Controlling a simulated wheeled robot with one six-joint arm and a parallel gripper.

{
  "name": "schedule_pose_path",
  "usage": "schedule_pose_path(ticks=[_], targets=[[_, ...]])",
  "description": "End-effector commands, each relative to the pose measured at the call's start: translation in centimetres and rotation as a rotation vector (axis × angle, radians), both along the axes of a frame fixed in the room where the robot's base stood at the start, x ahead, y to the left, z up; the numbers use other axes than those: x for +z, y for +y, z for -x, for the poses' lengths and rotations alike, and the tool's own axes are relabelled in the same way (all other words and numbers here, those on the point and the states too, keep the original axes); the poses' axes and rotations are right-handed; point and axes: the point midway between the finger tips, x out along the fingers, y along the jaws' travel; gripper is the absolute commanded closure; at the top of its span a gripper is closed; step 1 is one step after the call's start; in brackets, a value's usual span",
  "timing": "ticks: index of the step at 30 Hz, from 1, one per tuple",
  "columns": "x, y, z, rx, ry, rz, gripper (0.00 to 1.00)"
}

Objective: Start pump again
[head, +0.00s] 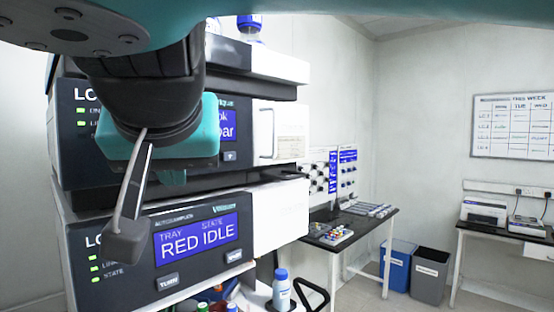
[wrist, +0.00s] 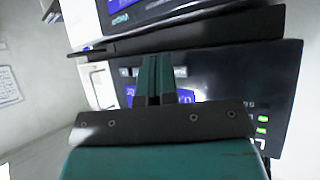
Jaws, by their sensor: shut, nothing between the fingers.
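The upper instrument module (head: 85,150), marked "LC", has a dark front with green lights. Its blue display (head: 228,125) is mostly hidden behind my arm; only "ok" and "bar" show. A small button (head: 230,156) sits below that display. The autosampler module (head: 120,225) below it has a blue display (head: 197,238) reading "TRAY RED, STATE IDLE", with a "TURN" button (head: 168,282) and another button (head: 234,256).
A blue-capped bottle (head: 281,289) stands at the lower right of the stack. A dark bench (head: 350,225) with vials, a blue bin (head: 399,265) and a grey bin (head: 430,277) are further back. A whiteboard (head: 515,125) hangs at right.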

Motion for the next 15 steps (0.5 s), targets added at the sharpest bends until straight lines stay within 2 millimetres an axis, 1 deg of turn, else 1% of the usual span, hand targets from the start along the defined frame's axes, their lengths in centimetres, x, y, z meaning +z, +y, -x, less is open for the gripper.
schedule_pose_path(ticks=[6,15], targets=[[0.03,0.05,-0.05,0.0,0.0,0.0,1.0],[0.06,0.67,-0.58,0.0,0.0,0.0,1.0]])
